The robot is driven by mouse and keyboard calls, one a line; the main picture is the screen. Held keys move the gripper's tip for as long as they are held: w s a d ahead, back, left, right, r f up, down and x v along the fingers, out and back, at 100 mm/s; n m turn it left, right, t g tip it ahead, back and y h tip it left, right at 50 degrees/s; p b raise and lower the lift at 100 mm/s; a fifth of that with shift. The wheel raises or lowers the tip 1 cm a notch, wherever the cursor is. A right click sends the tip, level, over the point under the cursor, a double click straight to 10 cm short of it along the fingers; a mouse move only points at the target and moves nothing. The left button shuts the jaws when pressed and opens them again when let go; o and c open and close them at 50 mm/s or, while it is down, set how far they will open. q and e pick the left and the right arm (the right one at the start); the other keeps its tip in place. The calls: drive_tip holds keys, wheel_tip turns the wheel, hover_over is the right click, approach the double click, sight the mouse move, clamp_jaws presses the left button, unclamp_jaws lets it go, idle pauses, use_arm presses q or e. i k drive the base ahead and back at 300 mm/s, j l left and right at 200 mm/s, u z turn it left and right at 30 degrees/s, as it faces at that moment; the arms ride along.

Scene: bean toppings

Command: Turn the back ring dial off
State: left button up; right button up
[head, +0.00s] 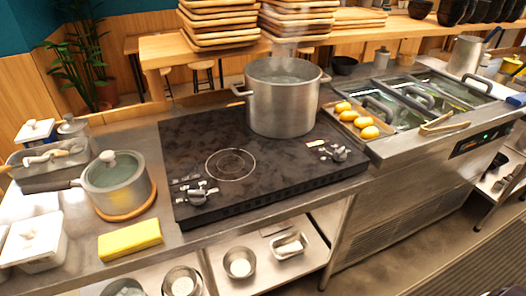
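The black cooktop (260,195) is on the steel counter. One dial (341,153) is at its right end, in front of the large pot (285,112), with pale markings to its left. Another dial (198,197) is at the near left corner, also with markings. I cannot read either setting, nor tell for sure which dial serves the back ring. The large pot stands on the far right part of the cooktop, with what looks like steam above it, and hides any ring under it. A bare ring (231,164) shows at the left. Neither gripper is in view.
A lidded saucepan (117,186) on a round wooden trivet and a yellow sponge (130,239) are left of the cooktop. A tray of yellow items (369,132) and steel wells with tongs (445,124) are on the right. Stacked wooden trays (218,22) stand behind.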

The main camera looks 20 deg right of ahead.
sight(340, 156)
drive_tip(key=z, duration=1.3)
